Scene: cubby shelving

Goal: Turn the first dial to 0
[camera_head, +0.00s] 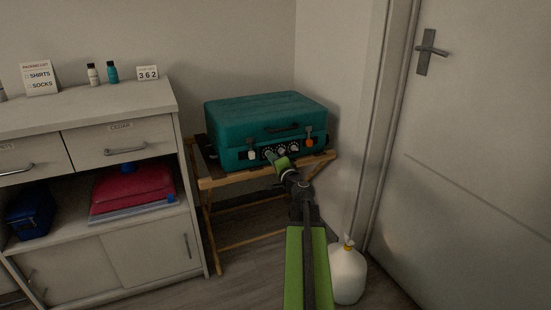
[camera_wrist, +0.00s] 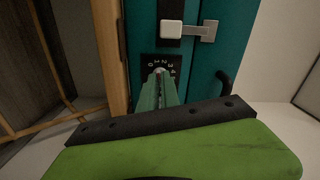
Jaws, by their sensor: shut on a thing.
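A teal suitcase (camera_head: 262,117) lies on a wooden folding stand, with a row of small dials on its front face. My gripper (camera_head: 269,153) reaches to the left end of this row, beside the left latch (camera_head: 251,155). In the wrist view my gripper (camera_wrist: 159,78) is shut on the knob of the first dial, with the fingers covering most of it. The dial's black number plate (camera_wrist: 149,60) shows an arc of white digits including 0, 2 and 3. The knob's pointer is hidden, so its setting cannot be told. The other dials (camera_head: 294,149) sit to the right.
A number card (camera_head: 148,73) reading 362 stands on the cabinet (camera_head: 70,115) at left. An orange tag (camera_head: 309,142) hangs at the right latch. A white jug (camera_head: 347,275) stands on the floor near the door (camera_head: 470,160). The wooden stand (camera_head: 213,182) is under the suitcase.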

